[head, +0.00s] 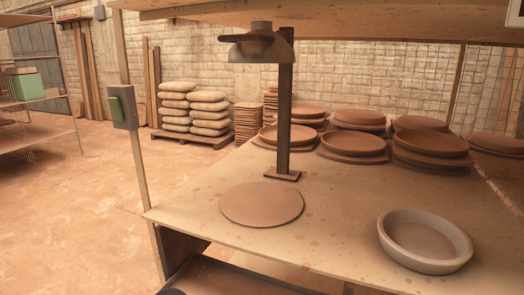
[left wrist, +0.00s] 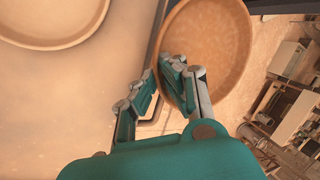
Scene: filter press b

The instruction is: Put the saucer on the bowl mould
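The saucer (left wrist: 212,45) is a round orange-brown dish with a raised rim, at the top middle of the left wrist view. My left gripper (left wrist: 163,78) has its teal fingers on either side of the saucer's near left rim and looks shut on it. The saucer overlaps the table edge, with floor showing beyond. The bowl mould (head: 425,242) is a pale round dish with a thick rim at the table's right front in the head view. A pale round rim, likely the same mould (left wrist: 60,40), shows at the wrist view's top left, apart from the saucer. My right gripper is in neither view.
A flat clay disc (head: 262,204) lies on the table (head: 340,225) left of the mould. A dark post with a domed head (head: 262,48) stands behind the disc. Several stacked clay dishes (head: 352,145) fill the back. An overhead shelf (head: 350,15) crosses above.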

